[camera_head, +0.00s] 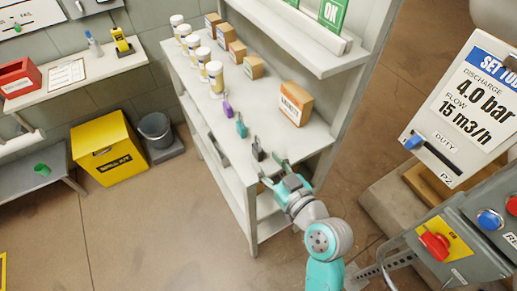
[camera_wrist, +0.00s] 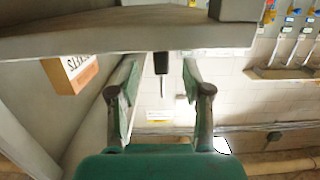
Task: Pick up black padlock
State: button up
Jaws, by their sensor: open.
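The black padlock (camera_head: 258,151) stands on the grey shelf top near its front edge, shackle up, in the head view. In the wrist view, which looks upside down, a dark padlock body (camera_wrist: 161,62) with its thin shackle shows between my fingers, beyond their tips. My gripper (camera_head: 274,171) is open and empty at the shelf's front edge, just to the lower right of the black padlock. I see no contact between them.
A teal padlock (camera_head: 241,127) and a purple padlock (camera_head: 227,106) stand in a row left of the black one. An orange-labelled box (camera_head: 295,103) stands behind it to the right. White jars (camera_head: 215,79) and small cartons (camera_head: 253,67) stand farther back on the shelf top (camera_head: 270,88).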

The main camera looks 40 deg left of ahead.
aim_at(261, 153)
jog(key=a, duration=0.1)
jog(key=w+a, duration=0.1)
jog(key=a, duration=0.2)
jog(key=shift+w+r, duration=0.25)
jog(key=shift+w+a+f, duration=0.15)
jog(key=shift+w+a, duration=0.1)
jog(key=shift+a, duration=0.2)
grip_shut()
